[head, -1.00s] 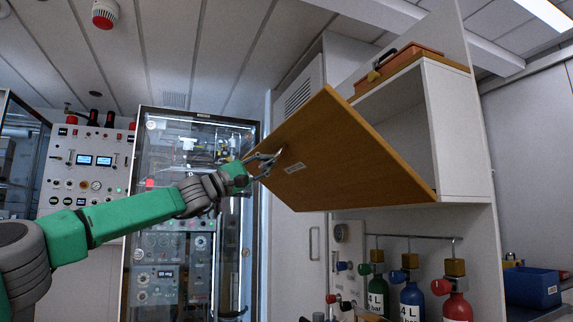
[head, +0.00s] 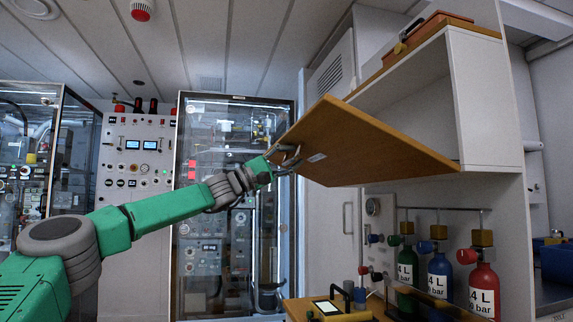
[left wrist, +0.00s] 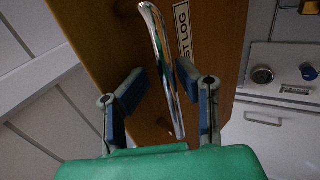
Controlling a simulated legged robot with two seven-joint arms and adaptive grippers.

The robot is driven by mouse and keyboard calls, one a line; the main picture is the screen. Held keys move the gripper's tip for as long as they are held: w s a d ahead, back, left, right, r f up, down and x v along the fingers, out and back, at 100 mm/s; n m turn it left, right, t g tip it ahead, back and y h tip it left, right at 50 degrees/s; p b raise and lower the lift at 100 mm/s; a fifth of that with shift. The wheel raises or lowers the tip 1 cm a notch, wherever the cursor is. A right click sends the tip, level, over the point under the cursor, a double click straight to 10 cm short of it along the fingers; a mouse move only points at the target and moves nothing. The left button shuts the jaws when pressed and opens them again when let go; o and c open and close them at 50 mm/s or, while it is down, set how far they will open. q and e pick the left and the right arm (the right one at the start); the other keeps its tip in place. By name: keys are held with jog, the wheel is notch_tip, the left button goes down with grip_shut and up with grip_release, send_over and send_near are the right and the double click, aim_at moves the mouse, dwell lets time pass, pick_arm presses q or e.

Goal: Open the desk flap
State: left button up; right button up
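The desk flap (head: 375,145) is a wooden board on the front of the white wall cabinet (head: 485,100). It is tilted outward, with its right edge at the cabinet's lower front and an open gap above it. In the left wrist view, the flap (left wrist: 215,60) carries a shiny metal handle (left wrist: 162,65) and a white label reading "ST LOG" (left wrist: 184,35). My left gripper (head: 288,160) is at the flap's outer edge. In the left wrist view its fingers (left wrist: 158,88) are apart, one on each side of the handle. Firm contact cannot be told. My right gripper is out of view.
An orange case (head: 437,28) lies on top of the cabinet. Green, blue and red gas bottles (head: 484,285) stand below the flap. A wooden surface (head: 375,309) with a small screen device is at the bottom. Glass-fronted equipment cabinets (head: 235,110) stand behind my left arm.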

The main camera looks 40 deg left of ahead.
pick_arm(q)
jog(key=shift+s+d+r, duration=0.15)
jog(key=shift+d+r, duration=0.05)
jog(key=shift+d, duration=0.35)
jog(key=shift+s+d+r, duration=0.1)
jog(key=shift+d+r, duration=0.1)
jog(key=shift+d, duration=0.3)
jog(key=a+f+b, duration=0.1)
jog(key=s+a+f+b, duration=0.1)
jog(key=a, duration=0.1)
jog(key=shift+f, duration=0.35)
jog(key=s+a+f+b, duration=0.4)
jog(key=s+f+b, duration=0.1)
jog(key=f, duration=0.5)
jog(key=shift+s+f, duration=0.35)
jog(key=shift+s, duration=0.2)
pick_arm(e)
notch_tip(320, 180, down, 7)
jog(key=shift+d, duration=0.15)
